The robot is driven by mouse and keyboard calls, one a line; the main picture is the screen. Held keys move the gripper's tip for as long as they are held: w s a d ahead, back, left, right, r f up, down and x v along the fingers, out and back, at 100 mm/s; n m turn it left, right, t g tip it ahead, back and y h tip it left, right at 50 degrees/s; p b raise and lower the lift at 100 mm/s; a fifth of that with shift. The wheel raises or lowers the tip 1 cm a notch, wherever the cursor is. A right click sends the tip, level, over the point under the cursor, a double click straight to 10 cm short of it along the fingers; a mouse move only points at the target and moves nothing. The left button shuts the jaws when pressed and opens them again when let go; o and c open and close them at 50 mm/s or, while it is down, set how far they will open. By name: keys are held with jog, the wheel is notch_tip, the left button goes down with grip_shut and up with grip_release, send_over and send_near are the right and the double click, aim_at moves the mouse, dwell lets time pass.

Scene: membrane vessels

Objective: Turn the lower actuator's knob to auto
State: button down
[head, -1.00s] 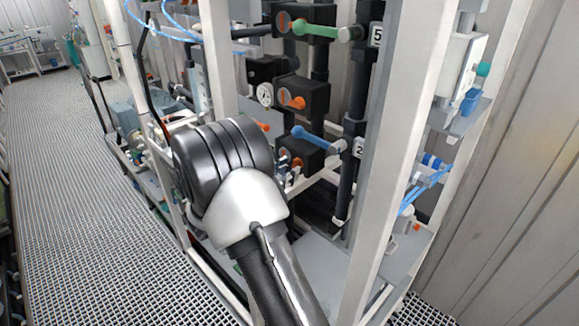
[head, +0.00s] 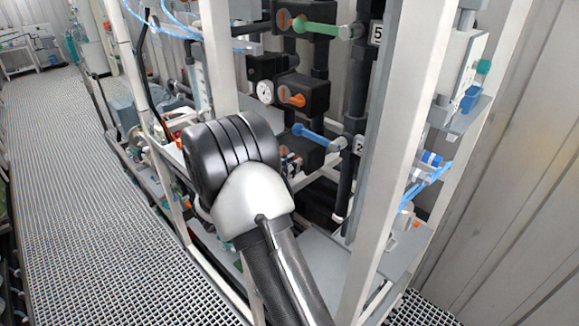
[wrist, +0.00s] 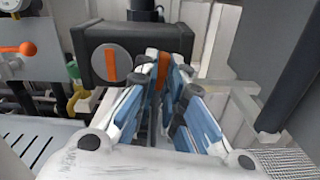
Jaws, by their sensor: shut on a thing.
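The lower actuator is a black box (head: 309,152) below two similar ones in the head view, partly hidden by my arm. In the wrist view a black actuator box (wrist: 187,39) fills the upper middle. Its grey dial (wrist: 98,63) on the left has an upright orange bar. The orange knob (wrist: 163,68) on its right part stands between the blue-padded fingers of my gripper (wrist: 164,64). My gripper is shut on this knob. The fingers hide much of the knob. In the head view the fingers (head: 291,158) are mostly hidden behind my wrist.
A blue valve handle (head: 311,132) lies just above the lower actuator. The middle actuator (head: 316,95) and the top actuator (head: 322,24) sit higher. A white frame post (head: 398,150) stands right of my arm. The grating walkway (head: 75,190) on the left is clear.

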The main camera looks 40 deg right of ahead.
jog(key=shift+f+b, duration=0.1)
jog(key=shift+b, duration=0.25)
jog(key=m+b, duration=1.5)
jog(key=b, duration=1.2)
jog(key=shift+m, duration=0.4)
jog(key=shift+r+b, duration=0.2)
jog(key=shift+b, duration=0.1)
jog(key=c, duration=1.7)
grip_release()
